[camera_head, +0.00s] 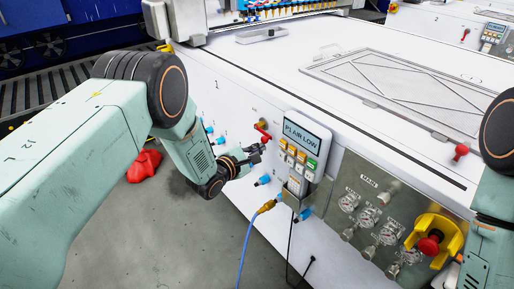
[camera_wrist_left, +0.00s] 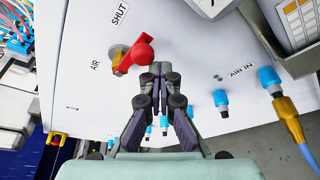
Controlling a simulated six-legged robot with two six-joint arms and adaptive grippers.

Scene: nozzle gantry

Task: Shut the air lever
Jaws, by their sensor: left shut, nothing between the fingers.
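The air lever is a red handle on a brass fitting on the white cabinet's side; in the head view the lever (camera_head: 263,130) is just above my left gripper (camera_head: 256,152). In the left wrist view the red lever (camera_wrist_left: 138,52) lies upper left of the gripper (camera_wrist_left: 160,72), its rounded end close to the fingertips; I cannot tell whether they touch. A "SHUT" label (camera_wrist_left: 120,14) is above the lever and an "AIR" label (camera_wrist_left: 95,65) to its left. My left gripper is shut and empty. My right arm shows at the right edge; its gripper is out of view.
A control box (camera_head: 299,150) reading "P1 AIR LOW" juts out right of the left gripper. Blue fittings (camera_wrist_left: 221,102) and a blue hose (camera_head: 246,240) are below. A gauge panel (camera_head: 375,215) with a red knob (camera_head: 429,243) is at right.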

